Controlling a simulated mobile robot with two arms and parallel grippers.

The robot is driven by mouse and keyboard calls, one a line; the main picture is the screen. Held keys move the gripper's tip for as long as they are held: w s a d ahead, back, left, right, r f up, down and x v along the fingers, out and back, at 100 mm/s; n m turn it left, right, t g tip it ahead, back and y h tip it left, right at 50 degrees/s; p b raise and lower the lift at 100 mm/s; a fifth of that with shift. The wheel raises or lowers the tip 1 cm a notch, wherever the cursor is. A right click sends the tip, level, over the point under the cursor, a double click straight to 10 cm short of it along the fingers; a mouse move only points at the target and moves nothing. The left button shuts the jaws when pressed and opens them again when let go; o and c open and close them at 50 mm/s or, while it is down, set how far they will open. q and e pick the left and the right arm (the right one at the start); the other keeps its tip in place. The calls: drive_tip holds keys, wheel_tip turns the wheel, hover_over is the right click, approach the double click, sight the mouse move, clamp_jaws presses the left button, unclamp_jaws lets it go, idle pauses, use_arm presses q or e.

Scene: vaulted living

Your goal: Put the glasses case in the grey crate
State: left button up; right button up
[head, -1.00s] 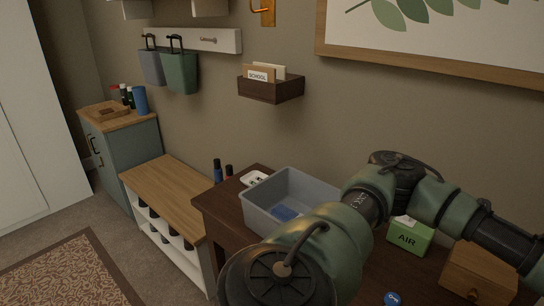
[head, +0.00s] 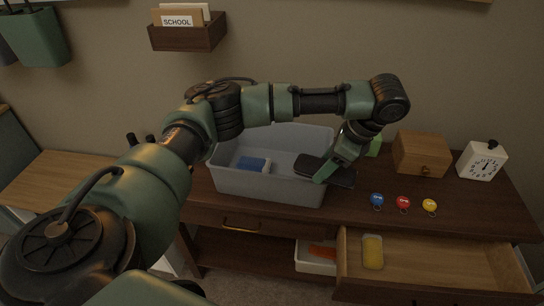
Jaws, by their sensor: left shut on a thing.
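The grey crate (head: 262,187) stands on the dark wooden console table. A blue and white item (head: 253,164) lies inside it. My left arm reaches over the crate from the left. My left gripper (head: 326,172) is shut on a dark, flat, elongated case (head: 343,178), which looks like the glasses case. It is at the crate's right wall, partly over the crate and partly outside it. The fingertips are partly hidden, and I cannot tell whether the case touches the rim. My right gripper is not in view.
A wooden box (head: 421,154) and a white clock (head: 482,160) stand at the back right. Blue (head: 376,200), red (head: 403,202) and yellow (head: 429,205) key tags lie in front. An open drawer (head: 440,262) holds a yellow item (head: 373,251). A wooden bench (head: 60,183) is at left.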

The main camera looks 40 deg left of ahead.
sight(302, 152)
use_arm(q)
drive_tip(key=w+a+r+m+t+h+p, duration=0.1)
drive_tip(key=w+a+r+m+t+p, duration=0.1)
drive_tip(key=w+a+m, duration=0.35)
drive_tip(key=w+a+r+m+t+p, duration=0.1)
drive_tip(key=w+a+r+m+t, duration=0.1)
drive_tip(key=a+m, duration=0.5)
drive_tip(key=shift+n, duration=0.65)
drive_tip(key=f, duration=0.4)
drive_tip(key=f+p, duration=0.1)
drive_tip(key=f, duration=0.9)
drive_tip(key=shift+s+a, duration=0.25)
drive_tip(key=shift+a, duration=0.1)
drive_tip(key=shift+f+p, duration=0.4)
drive_tip(key=shift+f, duration=2.4)
drive_tip(key=o, duration=1.4)
drive_tip(key=shift+v, duration=6.05)
